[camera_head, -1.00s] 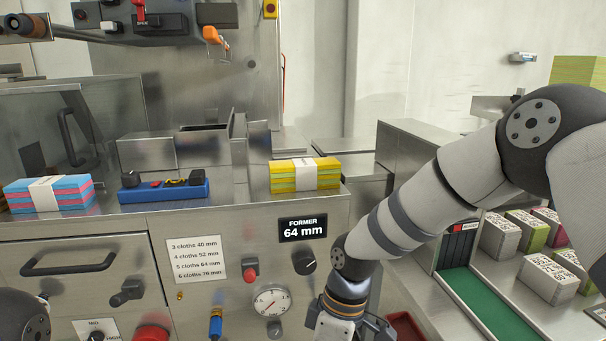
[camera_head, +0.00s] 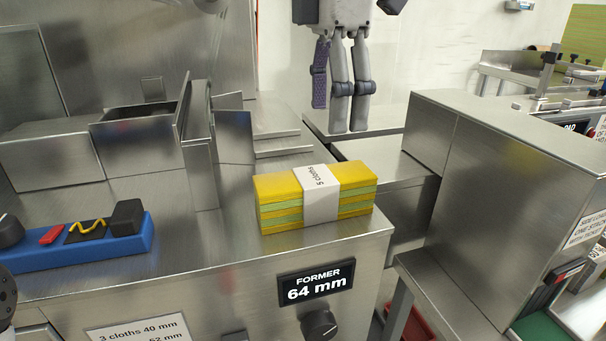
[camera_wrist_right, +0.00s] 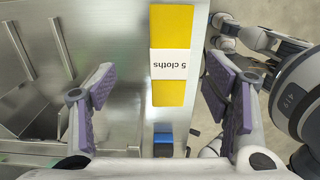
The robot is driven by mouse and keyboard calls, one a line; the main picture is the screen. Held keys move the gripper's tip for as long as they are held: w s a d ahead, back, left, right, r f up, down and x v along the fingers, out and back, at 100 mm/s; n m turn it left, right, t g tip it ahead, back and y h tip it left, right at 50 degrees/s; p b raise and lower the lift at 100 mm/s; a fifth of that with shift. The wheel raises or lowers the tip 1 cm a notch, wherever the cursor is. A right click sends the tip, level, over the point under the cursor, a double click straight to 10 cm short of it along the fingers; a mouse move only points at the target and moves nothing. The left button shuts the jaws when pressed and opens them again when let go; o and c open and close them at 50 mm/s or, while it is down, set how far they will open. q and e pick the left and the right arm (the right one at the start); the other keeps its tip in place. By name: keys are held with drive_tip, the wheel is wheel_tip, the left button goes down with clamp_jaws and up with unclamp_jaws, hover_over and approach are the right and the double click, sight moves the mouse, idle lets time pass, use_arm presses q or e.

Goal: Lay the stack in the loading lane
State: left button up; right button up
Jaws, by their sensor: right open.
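The stack (camera_head: 280,205), yellow and green folded cloths in a white "5 cloths" band, lies flat near the front right corner of the steel worktop. It also shows in the right wrist view (camera_wrist_right: 170,30), yellow face up. My right gripper (camera_head: 340,118) points down, open and empty, beyond and above the stack in the head view. In the right wrist view the purple-padded fingers (camera_wrist_right: 162,88) are wide apart, with the stack lying between and ahead of them, untouched. A strip of green belt (camera_head: 538,330) shows at lower right; I cannot tell whether it is the loading lane. My left gripper is out of view.
A blue holder (camera_head: 85,248) with a dark knob and small items lies left of the stack. Upright steel plates (camera_head: 198,150) stand behind it. A tall steel housing (camera_head: 500,190) with a "side load" sign rises at right. A "FORMER 64 mm" display (camera_head: 316,284) is on the front panel.

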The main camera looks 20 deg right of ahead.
sight(329, 174)
drive_tip(key=f, duration=0.3)
drive_tip(key=s+f, duration=0.1)
drive_tip(key=f, duration=0.6)
drive_tip(key=shift+s+a+f, duration=0.2)
drive_tip(key=shift+s+a, duration=0.05)
drive_tip(key=c, duration=1.2)
